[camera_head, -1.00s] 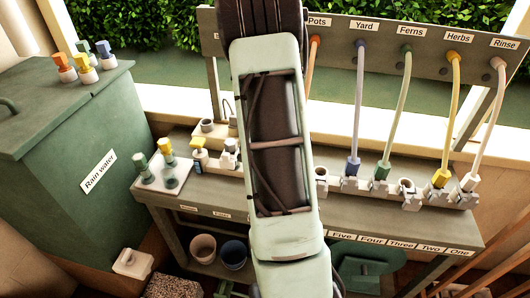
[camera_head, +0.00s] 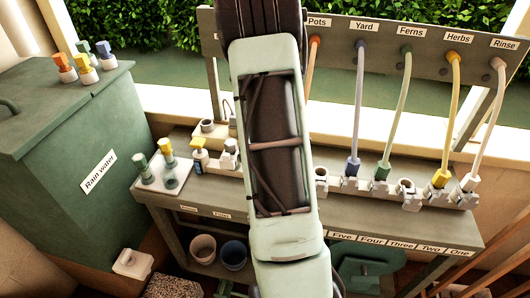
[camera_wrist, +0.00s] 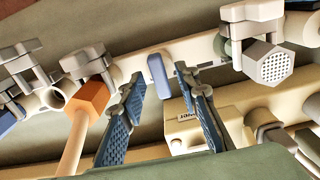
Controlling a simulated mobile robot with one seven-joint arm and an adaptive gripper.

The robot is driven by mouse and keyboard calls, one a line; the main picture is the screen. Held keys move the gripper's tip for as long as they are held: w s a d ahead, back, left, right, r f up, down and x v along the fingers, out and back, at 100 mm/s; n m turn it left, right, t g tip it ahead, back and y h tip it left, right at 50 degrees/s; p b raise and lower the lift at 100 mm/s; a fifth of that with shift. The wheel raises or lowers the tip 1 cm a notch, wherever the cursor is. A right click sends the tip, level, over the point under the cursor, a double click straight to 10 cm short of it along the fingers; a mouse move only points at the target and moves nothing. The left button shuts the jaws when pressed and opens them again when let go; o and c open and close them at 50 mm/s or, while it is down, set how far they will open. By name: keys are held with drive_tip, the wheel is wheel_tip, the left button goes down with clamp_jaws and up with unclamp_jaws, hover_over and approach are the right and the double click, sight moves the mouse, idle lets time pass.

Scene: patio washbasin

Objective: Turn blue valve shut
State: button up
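In the wrist view, the blue valve handle (camera_wrist: 159,76) is a flat rounded lever standing on a pale pipe. My gripper (camera_wrist: 160,88) is open, with one blue-padded finger on each side of the handle. Gaps show between the handle and both fingers, and I see no contact. How deep the handle sits between the fingertips I cannot tell. In the head view, my arm covers the middle of the bench and hides the gripper and this valve.
In the wrist view, an orange hose connector (camera_wrist: 88,97) is left of the gripper and a grey hexagonal nozzle (camera_wrist: 267,62) is to the right. In the head view, a green rain water tank (camera_head: 70,150) stands left of the bench (camera_head: 225,195); several hoses hang at right.

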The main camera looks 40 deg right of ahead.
wheel_tip(320, 180, up, 12)
idle(0.5)
idle(0.4)
